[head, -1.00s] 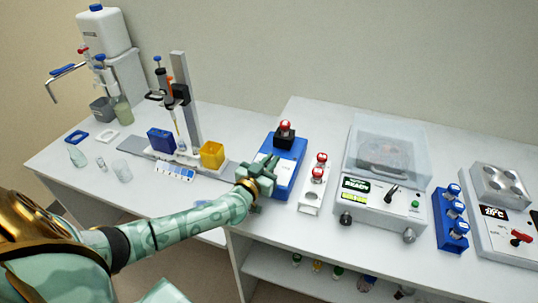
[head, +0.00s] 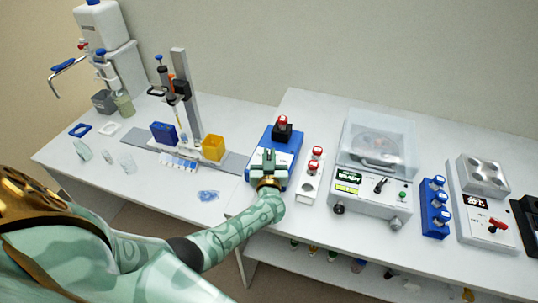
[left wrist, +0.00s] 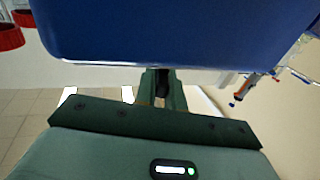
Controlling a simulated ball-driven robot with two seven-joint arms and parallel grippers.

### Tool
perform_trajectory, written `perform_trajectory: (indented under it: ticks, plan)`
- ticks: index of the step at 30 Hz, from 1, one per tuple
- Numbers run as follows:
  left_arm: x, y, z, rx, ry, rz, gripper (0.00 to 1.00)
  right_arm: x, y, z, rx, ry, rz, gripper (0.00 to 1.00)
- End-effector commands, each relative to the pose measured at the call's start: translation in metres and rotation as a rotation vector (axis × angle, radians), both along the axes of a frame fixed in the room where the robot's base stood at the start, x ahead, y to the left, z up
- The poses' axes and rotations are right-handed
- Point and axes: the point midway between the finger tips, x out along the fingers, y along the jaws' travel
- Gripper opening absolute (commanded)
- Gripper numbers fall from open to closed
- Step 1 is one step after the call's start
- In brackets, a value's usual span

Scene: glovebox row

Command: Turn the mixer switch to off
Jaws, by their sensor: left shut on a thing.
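The mixer is a blue box (head: 289,151) with a black top that holds a red-capped vial (head: 283,122). My left gripper (head: 265,160) is at the front part of the mixer, fingers pointing to it. In the left wrist view the blue body (left wrist: 170,35) fills the top, and my gripper's fingers (left wrist: 162,85) are shut on a small dark part at its lower edge, which I take for the mixer switch. The fingers hide most of the switch, so its setting cannot be read. My right gripper is not in view.
A white rack (head: 311,180) with red-capped vials stands close right of the mixer. Further right are a clear-lidded machine (head: 372,198), a blue rack (head: 434,222) and a hot plate (head: 480,222). A yellow box (head: 213,148) stands to the left, on the lower bench.

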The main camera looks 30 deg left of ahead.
Motion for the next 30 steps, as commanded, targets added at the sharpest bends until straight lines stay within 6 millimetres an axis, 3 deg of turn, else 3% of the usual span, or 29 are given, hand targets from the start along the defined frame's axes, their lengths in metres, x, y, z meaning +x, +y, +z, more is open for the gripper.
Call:
perform_trajectory:
  ticks: [9, 12, 23, 30]
  plan:
    - [0.0, -0.001, -0.001, 0.0, 0.001, 0.0, 0.0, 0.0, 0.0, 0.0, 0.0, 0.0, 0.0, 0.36]
    - [0.0, 0.0, -0.001, 0.0, 0.001, 0.0, 0.33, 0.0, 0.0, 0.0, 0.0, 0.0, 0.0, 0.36]
    - [-0.004, -0.003, 0.0, -0.001, 0.002, 0.0, 0.33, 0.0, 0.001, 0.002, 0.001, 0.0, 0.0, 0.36]
    - [-0.045, -0.028, 0.001, -0.005, 0.004, 0.001, 0.33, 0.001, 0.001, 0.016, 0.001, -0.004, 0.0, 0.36]
